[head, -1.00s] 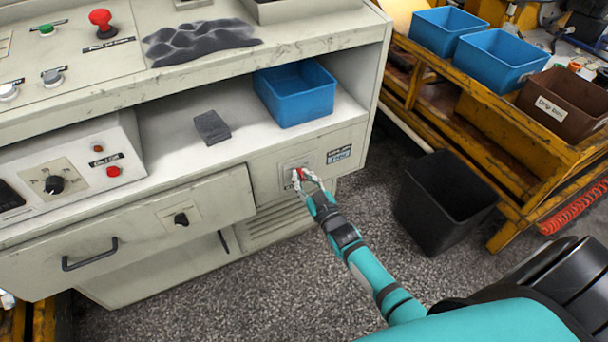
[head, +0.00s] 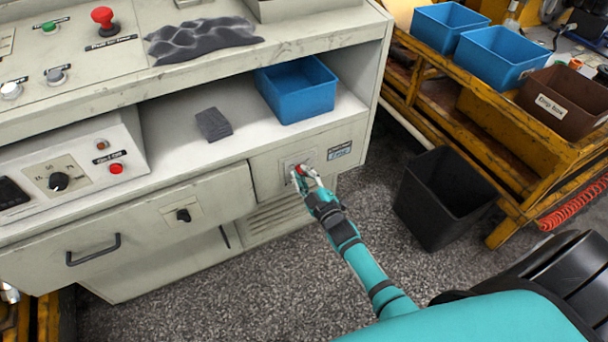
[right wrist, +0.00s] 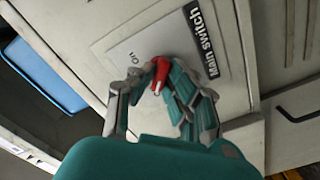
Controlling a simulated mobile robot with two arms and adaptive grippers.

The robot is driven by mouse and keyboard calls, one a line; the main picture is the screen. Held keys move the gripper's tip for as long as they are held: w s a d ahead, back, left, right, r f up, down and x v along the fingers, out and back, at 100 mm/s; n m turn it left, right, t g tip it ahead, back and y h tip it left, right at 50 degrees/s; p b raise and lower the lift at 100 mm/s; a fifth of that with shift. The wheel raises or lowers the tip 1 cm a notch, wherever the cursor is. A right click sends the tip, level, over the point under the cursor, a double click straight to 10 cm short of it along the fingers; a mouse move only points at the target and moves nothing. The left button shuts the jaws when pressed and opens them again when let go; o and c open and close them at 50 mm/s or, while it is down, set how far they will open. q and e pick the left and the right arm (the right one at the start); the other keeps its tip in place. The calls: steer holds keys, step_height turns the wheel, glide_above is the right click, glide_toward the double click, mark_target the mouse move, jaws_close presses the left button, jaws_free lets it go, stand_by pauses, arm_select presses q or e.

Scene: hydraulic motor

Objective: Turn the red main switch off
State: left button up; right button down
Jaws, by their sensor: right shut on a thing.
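The red main switch (head: 300,169) is on a light plate on the front of the grey cabinet, at the right end below the shelf. It also shows in the right wrist view (right wrist: 160,73), beside the "Main switch" label (right wrist: 205,40) and the word "On". My right gripper (head: 304,174) is at the plate, its fingers shut on the switch from both sides. The fingers hide part of the switch in the head view. A small metallic piece at the left edge of the head view may be my left gripper (head: 8,293); its fingers cannot be made out.
A blue bin (head: 297,92) and a dark block (head: 213,124) lie on the shelf above. A black bin (head: 440,205) stands on the floor to the right, near a yellow rack (head: 490,140). A drawer handle (head: 93,250) sticks out at the left.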

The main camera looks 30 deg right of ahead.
steer(key=shift+w+r, duration=0.2)
steer(key=shift+r, duration=0.15)
steer(key=c, duration=1.4)
jaws_free()
steer(key=shift+o, duration=0.3)
steer(key=shift+f, duration=0.15)
steer(key=shift+a, duration=0.1)
steer(key=s, duration=1.2)
steer(key=shift+f, duration=0.1)
